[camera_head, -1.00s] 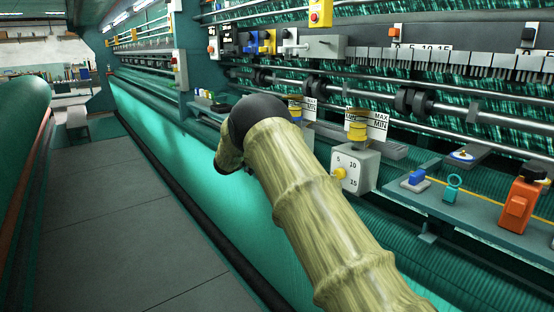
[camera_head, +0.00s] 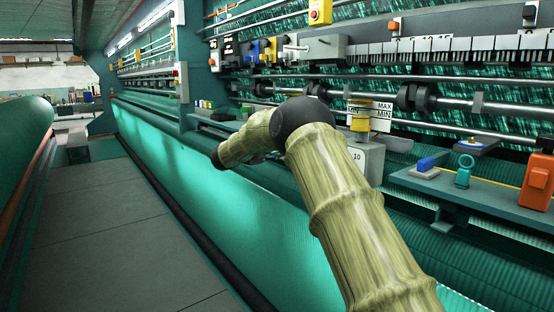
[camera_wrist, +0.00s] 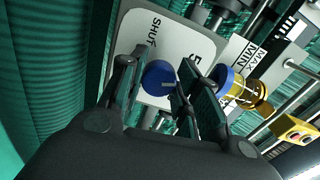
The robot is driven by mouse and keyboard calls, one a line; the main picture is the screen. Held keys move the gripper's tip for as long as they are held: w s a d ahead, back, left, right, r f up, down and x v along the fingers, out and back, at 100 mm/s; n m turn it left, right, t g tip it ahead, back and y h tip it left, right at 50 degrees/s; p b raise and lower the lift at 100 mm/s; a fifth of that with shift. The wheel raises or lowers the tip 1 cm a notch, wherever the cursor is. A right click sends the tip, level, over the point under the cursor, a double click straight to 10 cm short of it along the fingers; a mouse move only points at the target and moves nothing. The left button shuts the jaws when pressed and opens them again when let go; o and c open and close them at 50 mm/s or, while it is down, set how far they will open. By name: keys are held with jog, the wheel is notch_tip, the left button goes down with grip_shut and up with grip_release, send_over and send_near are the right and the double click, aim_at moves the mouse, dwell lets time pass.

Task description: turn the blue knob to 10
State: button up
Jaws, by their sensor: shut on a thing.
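The blue knob (camera_wrist: 160,77) sits on a white dial plate (camera_wrist: 177,40) in the wrist view. The plate shows the word SHUT and a 5; the rest of its scale is hidden or out of frame. A small pale mark shows on the knob's face. My gripper (camera_wrist: 158,88) has one dark finger on each side of the knob and is shut on it. In the head view my arm hides the blue knob, and the gripper is mostly hidden too.
In the head view a grey box marked 10 (camera_head: 367,160) is partly behind my arm. A shelf (camera_head: 480,190) at right holds an orange switch (camera_head: 538,182). The floor aisle (camera_head: 110,230) is clear.

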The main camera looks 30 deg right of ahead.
jog(key=shift+s+m+b, duration=0.1)
jog(key=shift+m+b, duration=5.8)
jog(key=shift+b, duration=1.3)
jog(key=shift+r, duration=0.1)
jog(key=o, duration=1)
jog(key=s+a, duration=0.1)
jog(key=a, duration=1)
jog(key=shift+a, duration=0.4)
